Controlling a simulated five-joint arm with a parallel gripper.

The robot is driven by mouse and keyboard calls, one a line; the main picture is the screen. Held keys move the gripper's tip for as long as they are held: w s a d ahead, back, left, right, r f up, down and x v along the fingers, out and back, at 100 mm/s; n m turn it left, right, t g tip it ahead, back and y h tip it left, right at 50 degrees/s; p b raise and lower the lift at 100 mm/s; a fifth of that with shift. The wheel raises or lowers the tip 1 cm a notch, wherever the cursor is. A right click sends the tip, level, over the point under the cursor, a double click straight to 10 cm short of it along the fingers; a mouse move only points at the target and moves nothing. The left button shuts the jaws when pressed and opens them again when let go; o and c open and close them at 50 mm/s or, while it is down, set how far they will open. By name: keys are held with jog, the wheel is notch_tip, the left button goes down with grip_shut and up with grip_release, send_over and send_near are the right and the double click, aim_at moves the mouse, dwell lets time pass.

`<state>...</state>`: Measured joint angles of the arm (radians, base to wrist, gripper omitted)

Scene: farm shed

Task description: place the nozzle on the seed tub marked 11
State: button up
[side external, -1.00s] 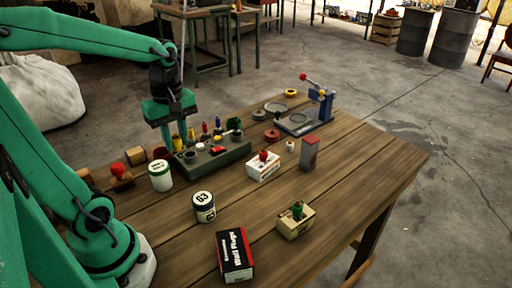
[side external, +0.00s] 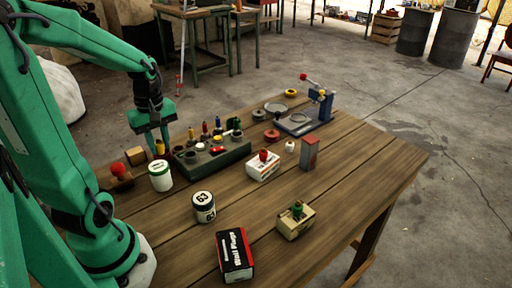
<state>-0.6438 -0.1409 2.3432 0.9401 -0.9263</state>
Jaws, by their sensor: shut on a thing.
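My gripper (side external: 158,139) is shut on a small yellow nozzle (side external: 160,147), held above the table's far left part. The seed tub marked 11 (side external: 160,180) is white with a dark green rim and stands upright, just below the nozzle in the side view. The nozzle appears apart from the tub; its exact height is hard to tell. A second tub, marked 63 (side external: 204,209), stands nearer the camera.
A dark green tool holder (side external: 215,157) with several upright pieces stands right of the tub marked 11. A wooden block with a red knob (side external: 119,172) is left of it. Boxes (side external: 235,256) (side external: 296,222) lie nearer the front, with bare planks between.

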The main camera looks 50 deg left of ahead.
aim_at(158, 166)
jog(key=shift+s+a+f, duration=0.2)
jog(key=shift+a+f, duration=0.35)
jog(key=shift+a, duration=0.35)
jog(key=shift+s+a+f, duration=0.2)
jog(key=shift+a+f, duration=0.3)
jog(key=shift+a, duration=0.4)
jog(key=shift+f, duration=2.05)
jog(key=shift+f, duration=0.15)
jog(key=o, duration=1)
jog(key=shift+c, duration=0.2)
jog(key=shift+r, duration=0.2)
notch_tip(158, 166, up, 12)
jog(key=shift+d, duration=0.1)
